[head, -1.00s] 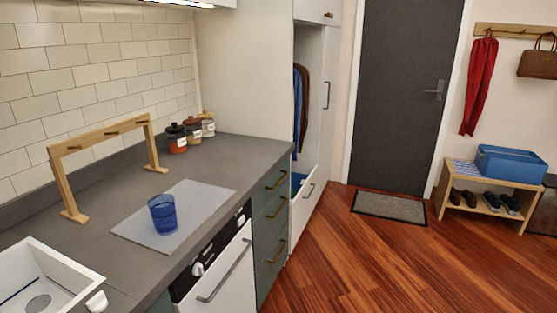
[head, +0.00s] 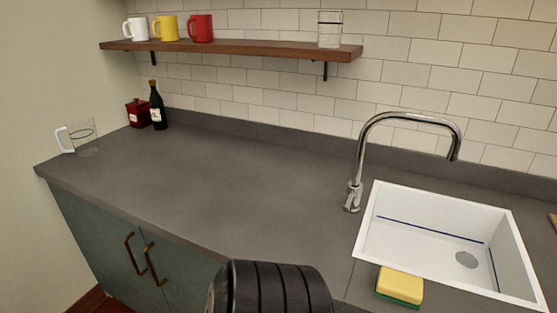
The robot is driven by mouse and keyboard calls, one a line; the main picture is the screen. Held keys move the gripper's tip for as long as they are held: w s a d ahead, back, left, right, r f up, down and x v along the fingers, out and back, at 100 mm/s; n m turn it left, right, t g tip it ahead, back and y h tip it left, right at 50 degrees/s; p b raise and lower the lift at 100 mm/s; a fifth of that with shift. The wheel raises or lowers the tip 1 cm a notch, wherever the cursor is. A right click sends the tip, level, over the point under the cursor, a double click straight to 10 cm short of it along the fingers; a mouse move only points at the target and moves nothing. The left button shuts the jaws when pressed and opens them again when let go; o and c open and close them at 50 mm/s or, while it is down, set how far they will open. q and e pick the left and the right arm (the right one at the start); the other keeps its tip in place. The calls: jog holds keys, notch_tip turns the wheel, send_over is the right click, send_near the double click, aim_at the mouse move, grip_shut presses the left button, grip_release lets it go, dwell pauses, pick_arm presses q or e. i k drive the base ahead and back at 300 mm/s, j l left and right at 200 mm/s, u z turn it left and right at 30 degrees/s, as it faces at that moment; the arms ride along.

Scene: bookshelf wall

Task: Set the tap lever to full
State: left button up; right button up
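A chrome tap (head: 366,150) with a tall curved spout stands on the grey counter at the left back corner of the white sink (head: 369,238). Its spout arches right over the basin. A small lever (head: 352,198) shows low on the tap's body; its exact setting is too small to tell. No water is visible from the spout. Neither gripper shows in the head view.
A yellow and green sponge (head: 401,285) lies at the sink's front edge. A glass mug (head: 84,143), a dark bottle (head: 157,107) and a red box (head: 138,113) stand at the left. A wooden shelf (head: 240,47) holds mugs and a glass. The middle counter is clear.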

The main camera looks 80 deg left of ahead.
aim_at(353, 190)
jog(key=u, duration=2.05)
jog(key=k+l, duration=0.1)
jog(key=l, duration=0.4)
jog(key=k+l+z, duration=0.1)
jog(key=l, duration=0.35)
